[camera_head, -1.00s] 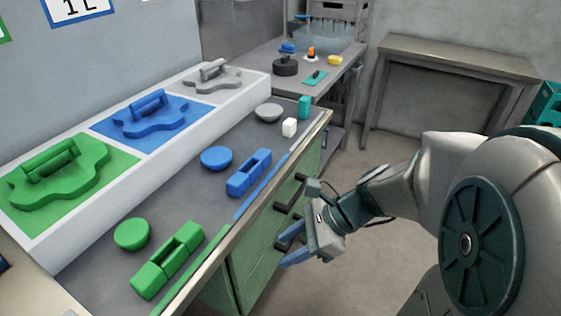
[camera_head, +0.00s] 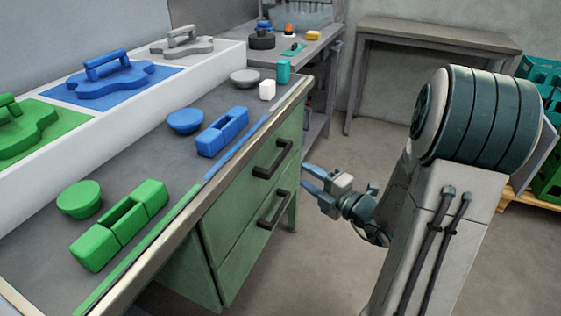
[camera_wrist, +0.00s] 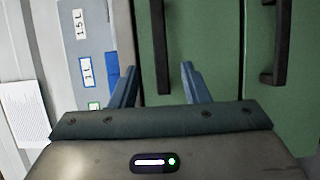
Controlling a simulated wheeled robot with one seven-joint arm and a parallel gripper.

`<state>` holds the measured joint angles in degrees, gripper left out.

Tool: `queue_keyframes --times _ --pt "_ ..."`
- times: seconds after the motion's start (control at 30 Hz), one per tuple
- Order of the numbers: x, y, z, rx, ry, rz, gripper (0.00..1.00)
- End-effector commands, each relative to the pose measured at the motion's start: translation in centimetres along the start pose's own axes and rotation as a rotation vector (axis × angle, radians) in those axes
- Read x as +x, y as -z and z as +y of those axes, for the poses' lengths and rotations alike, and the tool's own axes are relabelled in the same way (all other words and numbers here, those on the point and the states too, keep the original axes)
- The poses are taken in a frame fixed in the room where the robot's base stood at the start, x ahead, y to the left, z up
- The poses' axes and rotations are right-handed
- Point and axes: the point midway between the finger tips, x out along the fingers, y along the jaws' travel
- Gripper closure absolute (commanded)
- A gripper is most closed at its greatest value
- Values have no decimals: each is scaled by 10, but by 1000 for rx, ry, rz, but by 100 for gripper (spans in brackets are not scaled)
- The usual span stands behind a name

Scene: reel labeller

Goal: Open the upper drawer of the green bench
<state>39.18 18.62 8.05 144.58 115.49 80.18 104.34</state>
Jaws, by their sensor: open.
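The green bench (camera_head: 152,263) stands at the left, with two green drawers on its front. The upper drawer (camera_head: 235,199) looks closed, flush with the lower drawer (camera_head: 242,255). Its dark bar handle (camera_head: 273,158) also shows in the wrist view (camera_wrist: 161,45). The lower drawer's handle (camera_head: 276,209) is at the right of the wrist view (camera_wrist: 281,40). My gripper (camera_head: 307,180) is open and empty, to the right of the drawer fronts and apart from them. In the wrist view, the upper handle appears between its blue fingers (camera_wrist: 158,72); neither visibly touches it.
A grey table (camera_head: 437,37) stands behind. Green crates (camera_head: 545,180) are at the right. The floor before the drawers is clear.

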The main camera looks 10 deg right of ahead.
Motion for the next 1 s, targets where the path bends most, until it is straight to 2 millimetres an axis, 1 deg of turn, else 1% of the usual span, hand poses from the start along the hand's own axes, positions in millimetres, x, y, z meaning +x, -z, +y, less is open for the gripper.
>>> queue_keyframes --times 0.03,0.1,0.3,0.4,0.5,0.67,0.93,0.97,1.0 --pt "12 1 -2 -3 -2 6 58" --pt "28 2 -2 -4 -3 7 58" --pt "70 1 -2 -4 -1 6 58" --pt "86 2 -2 -3 -1 6 58" --pt "97 1 -2 -4 0 3 58" --pt "107 1 0 -4 0 3 58" --pt "108 1 0 -4 0 2 58" --pt "108 1 0 -4 0 2 64" --pt "108 1 0 -4 0 2 75"
